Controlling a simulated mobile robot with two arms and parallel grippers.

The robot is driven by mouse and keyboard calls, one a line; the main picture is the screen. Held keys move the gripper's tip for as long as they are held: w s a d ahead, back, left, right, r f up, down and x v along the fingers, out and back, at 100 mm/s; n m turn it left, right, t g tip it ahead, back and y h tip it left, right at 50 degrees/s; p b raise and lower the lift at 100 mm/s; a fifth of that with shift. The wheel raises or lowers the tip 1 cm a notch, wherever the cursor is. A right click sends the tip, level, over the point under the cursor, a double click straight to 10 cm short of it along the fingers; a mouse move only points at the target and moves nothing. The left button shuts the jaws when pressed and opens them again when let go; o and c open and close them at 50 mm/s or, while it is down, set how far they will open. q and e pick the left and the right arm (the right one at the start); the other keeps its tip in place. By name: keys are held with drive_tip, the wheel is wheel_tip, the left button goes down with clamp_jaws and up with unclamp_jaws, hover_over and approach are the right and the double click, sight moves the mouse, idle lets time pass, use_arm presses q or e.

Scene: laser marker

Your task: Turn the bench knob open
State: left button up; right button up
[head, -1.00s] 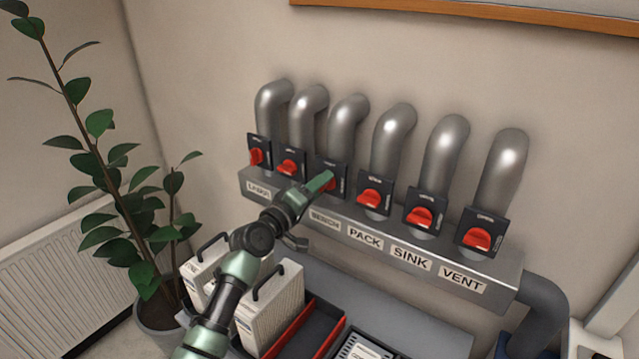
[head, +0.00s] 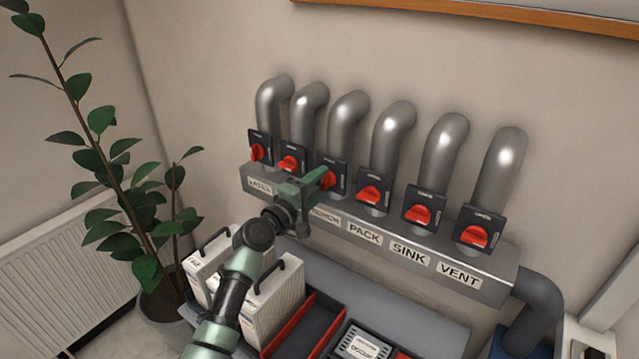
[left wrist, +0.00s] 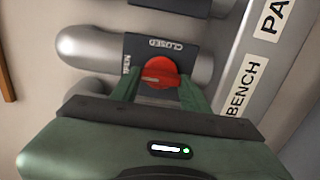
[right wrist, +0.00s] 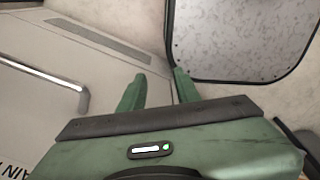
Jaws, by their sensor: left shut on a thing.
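The bench knob (left wrist: 158,73) is red and sits on a dark plate (left wrist: 190,62) printed OPEN and CLOSED, above the BENCH label (left wrist: 247,88). A pale line on the knob lies toward its left part, roughly on the OPEN side in the left wrist view. In the head view the knob (head: 327,181) is partly hidden by my left gripper (head: 322,184). In the left wrist view my left gripper (left wrist: 158,88) has one finger on each side of the knob and is shut on it. My right gripper (right wrist: 158,90) is apart from the valves, with its fingers spread and empty.
Similar red knobs stand close on both sides, such as the pack knob (head: 370,194), on a grey manifold (head: 510,285) with steel pipes. White cases (head: 275,305) and a red-edged tray (head: 335,322) are below. A plant (head: 130,200) stands at the left.

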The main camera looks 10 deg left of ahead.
use_arm(q)
drive_tip(key=shift+f, duration=0.1)
drive_tip(key=o, duration=1.4)
drive_tip(key=shift+c, duration=0.2)
drive_tip(key=b+v, duration=0.1)
drive_tip(key=v, duration=0.6)
drive_tip(key=shift+s+a, duration=0.2)
drive_tip(key=shift+s, duration=0.15)
